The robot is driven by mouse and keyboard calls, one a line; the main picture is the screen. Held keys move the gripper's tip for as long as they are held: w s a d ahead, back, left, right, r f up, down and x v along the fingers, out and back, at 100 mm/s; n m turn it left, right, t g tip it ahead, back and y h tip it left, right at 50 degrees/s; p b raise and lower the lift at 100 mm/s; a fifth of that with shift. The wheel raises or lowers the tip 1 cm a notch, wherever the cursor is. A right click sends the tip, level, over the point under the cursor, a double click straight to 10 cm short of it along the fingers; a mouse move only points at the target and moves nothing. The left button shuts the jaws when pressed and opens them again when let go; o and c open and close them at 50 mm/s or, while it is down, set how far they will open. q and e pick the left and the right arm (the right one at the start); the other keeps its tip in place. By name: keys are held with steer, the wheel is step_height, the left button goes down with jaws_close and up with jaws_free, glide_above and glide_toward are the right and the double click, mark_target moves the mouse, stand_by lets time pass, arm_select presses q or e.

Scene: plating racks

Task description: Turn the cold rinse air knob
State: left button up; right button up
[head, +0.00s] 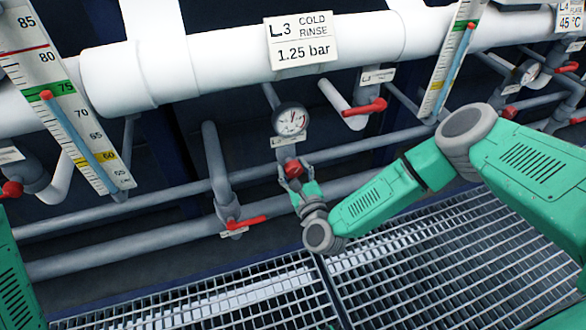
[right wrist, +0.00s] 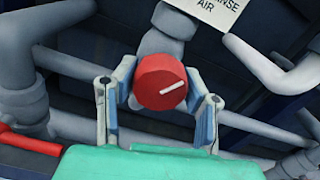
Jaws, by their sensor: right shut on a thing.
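The cold rinse air knob (head: 293,169) is a round red knob on a pipe below the pressure gauge, under the "L3 COLD RINSE 1.25 bar" sign. My right gripper (head: 294,181) is at the knob, one finger on each side. In the right wrist view the knob (right wrist: 158,84) sits between the two blue-padded fingers of my right gripper (right wrist: 160,105), which is shut on it. Its white mark slants up to the right. A label (right wrist: 207,10) reading "RINSE AIR" is partly cut off behind it. My left gripper is out of view.
A gauge (head: 290,120) sits just above the knob. Red lever handles stand nearby: one at upper right (head: 365,107), one at lower left (head: 246,223). Grey pipes (head: 150,235) run behind. A metal grating (head: 420,240) lies below.

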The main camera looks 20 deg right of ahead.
steer(key=shift+s+f, duration=0.25)
steer(key=shift+f, duration=0.15)
steer(key=o, duration=1.2)
steer(key=shift+c, duration=0.2)
steer(key=shift+w+r, duration=0.1)
steer(key=shift+r, duration=0.05)
steer(key=s, duration=1.2)
steer(key=shift+d, duration=0.2)
